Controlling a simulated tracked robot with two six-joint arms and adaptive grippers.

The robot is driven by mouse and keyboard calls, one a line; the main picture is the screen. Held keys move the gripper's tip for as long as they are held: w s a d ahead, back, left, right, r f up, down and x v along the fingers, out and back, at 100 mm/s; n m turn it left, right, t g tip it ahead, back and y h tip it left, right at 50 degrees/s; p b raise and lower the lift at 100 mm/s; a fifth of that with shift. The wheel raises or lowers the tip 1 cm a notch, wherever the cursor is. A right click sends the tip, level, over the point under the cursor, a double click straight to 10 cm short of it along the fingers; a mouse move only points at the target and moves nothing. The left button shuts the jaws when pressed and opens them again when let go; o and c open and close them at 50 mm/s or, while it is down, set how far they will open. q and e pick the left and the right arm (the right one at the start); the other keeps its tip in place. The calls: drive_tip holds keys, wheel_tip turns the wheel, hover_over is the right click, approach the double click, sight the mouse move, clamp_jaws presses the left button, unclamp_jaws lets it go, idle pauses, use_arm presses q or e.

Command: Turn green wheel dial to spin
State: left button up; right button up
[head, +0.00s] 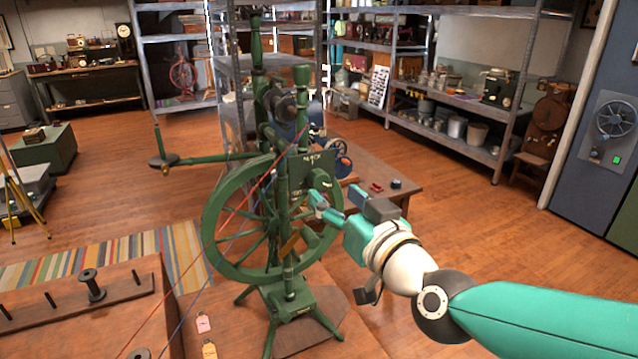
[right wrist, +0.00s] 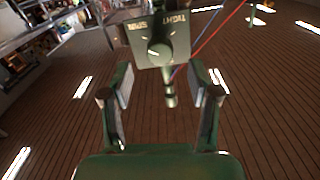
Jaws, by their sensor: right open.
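A green spinning wheel (head: 222,252) stands in the middle of the head view. A small green dial box (head: 314,162) with lettering sits on its upright. In the right wrist view the box (right wrist: 178,42) appears upside down, with the words TIGHT and SPIN and a round knob (right wrist: 159,51) with a pale mark. Which word the mark points to I cannot tell. My right gripper (head: 324,203) is open just below and in front of the box. In the wrist view its fingers (right wrist: 163,88) are spread apart, empty, with the box beyond their tips. My left gripper is out of view.
A red cord and a blue cord (head: 226,231) run down from the wheel's upright. A wooden table (head: 385,175) with small items stands behind. A bench (head: 130,275) with a spool (head: 91,285) is at lower left. Metal shelves (head: 455,88) line the back; floor at right is clear.

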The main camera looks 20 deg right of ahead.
sight(322, 183)
drive_tip(key=w, duration=0.6)
drive_tip(key=shift+w+a+p, duration=0.2)
drive_tip(key=shift+w+p, duration=0.1)
drive_tip(key=shift+p, duration=0.1)
clamp_jaws()
drive_tip(key=shift+n, duration=0.3)
unclamp_jaws()
drive_tip(key=shift+s, duration=0.1)
